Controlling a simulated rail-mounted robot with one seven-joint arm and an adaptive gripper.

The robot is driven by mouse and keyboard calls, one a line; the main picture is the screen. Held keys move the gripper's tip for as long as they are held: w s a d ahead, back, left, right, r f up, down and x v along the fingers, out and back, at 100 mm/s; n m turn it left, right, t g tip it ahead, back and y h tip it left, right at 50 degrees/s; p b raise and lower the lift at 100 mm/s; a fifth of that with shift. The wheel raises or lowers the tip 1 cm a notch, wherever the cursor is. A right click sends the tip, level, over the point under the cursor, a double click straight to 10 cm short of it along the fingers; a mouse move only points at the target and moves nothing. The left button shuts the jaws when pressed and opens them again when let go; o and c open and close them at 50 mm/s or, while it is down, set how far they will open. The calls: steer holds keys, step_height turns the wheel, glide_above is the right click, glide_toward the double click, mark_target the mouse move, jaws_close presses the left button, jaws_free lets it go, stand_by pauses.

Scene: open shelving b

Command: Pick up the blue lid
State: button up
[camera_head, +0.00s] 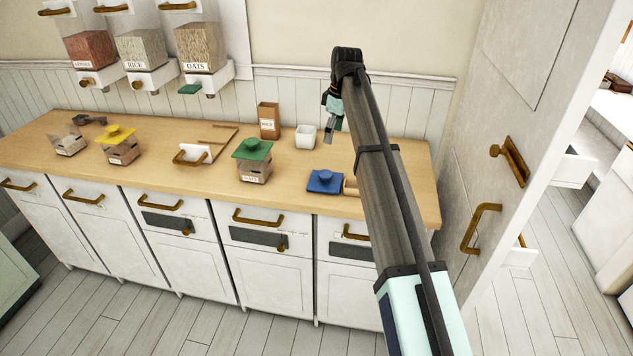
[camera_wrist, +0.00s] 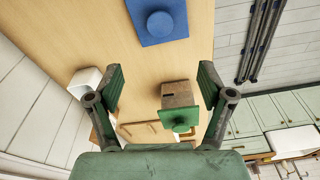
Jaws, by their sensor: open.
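The blue lid (camera_head: 325,181) is a square plate with a round knob. It lies knob up on the wooden counter, near the front edge on the right. In the wrist view the blue lid (camera_wrist: 158,27) is at the top, cut off by the picture edge. My gripper (camera_head: 330,135) is above the counter's back right part, behind and above the lid and apart from it. In the wrist view my gripper (camera_wrist: 161,72) has its two fingers spread wide with nothing held between them.
A wooden box with a green lid (camera_head: 253,150) stands left of the blue lid. A white cup (camera_head: 305,137) and a brown box (camera_head: 269,120) stand behind. A yellow-lidded box (camera_head: 119,146) is farther left. A tall white door (camera_head: 520,120) bounds the right.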

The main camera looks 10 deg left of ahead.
steer(key=p, duration=0.4)
glide_toward(326, 173)
steer(key=f, duration=0.5)
steer(key=shift+w+a, duration=0.25)
steer(key=shift+a, duration=0.15)
steer(key=shift+s+f, duration=0.1)
steer(key=shift+f, duration=0.2)
steer(key=shift+s+a+f+p, duration=0.15)
steer(key=shift+f+p, duration=0.4)
steer(key=shift+f, duration=0.6)
steer(key=shift+a+f+p, duration=0.2)
steer(key=shift+f+p, duration=0.3)
steer(key=shift+f, duration=0.65)
steer(key=c, duration=1.3)
